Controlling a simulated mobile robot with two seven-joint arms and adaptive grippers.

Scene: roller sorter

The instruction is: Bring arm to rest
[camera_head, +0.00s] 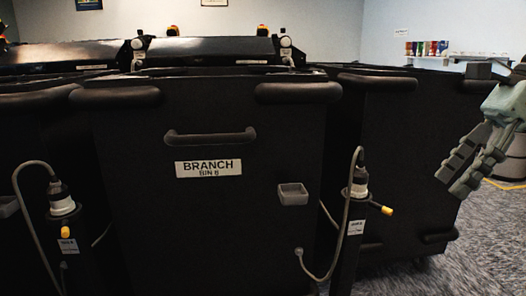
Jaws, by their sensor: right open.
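My right gripper (457,178) is at the right edge of the head view, with its two grey fingers spread apart and nothing between them. It points down and to the left, in front of the dark bin at the right. My right arm comes in from the right edge and is mostly out of the picture. My left gripper is not in this view.
Another dark bin (400,150) stands at right. Grey carpet (480,255) is clear at lower right.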

